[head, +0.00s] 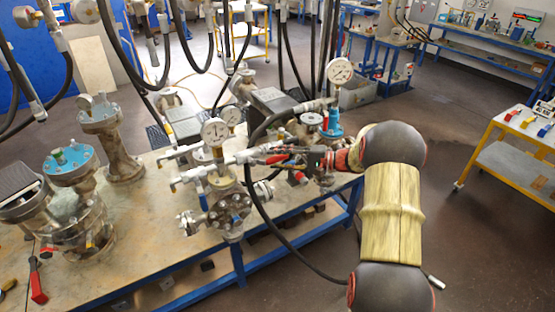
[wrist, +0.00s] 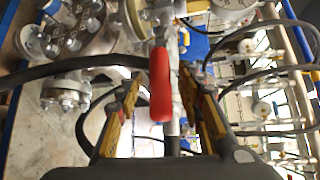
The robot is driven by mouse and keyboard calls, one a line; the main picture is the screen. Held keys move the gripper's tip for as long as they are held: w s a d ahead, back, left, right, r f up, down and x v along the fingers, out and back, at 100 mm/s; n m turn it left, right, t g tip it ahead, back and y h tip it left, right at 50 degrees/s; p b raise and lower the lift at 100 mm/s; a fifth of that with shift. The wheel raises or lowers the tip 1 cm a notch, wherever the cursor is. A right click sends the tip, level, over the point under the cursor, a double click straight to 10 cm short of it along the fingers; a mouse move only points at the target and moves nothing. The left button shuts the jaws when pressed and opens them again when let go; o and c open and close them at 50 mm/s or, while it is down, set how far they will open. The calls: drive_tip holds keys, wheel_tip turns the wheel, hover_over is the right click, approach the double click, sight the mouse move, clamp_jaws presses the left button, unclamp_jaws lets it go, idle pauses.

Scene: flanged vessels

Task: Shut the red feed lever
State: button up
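A red lever (wrist: 160,85) hangs in the middle of the wrist view, on silvery pipework, with its grip end toward my palm. It lies between the two fingers of my gripper (wrist: 157,80), with a visible gap on either side. The fingers, dark with yellow-brown sides, stand apart and hold nothing. In the head view my gripper (head: 283,157) reaches left from my arm into the gauge and valve cluster on the bench; small red parts show there, but pipes and the gripper partly hide the lever.
The bench (head: 130,235) carries flanged vessels with a blue-topped one (head: 70,162) at left. Another red handle (head: 37,285) stands at its front left. A pressure gauge (head: 215,131) and black hoses (head: 262,215) crowd my gripper. Floor is clear at right, before a yellow cart (head: 510,150).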

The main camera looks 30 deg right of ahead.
drive_tip(key=shift+c, duration=1.3)
clamp_jaws()
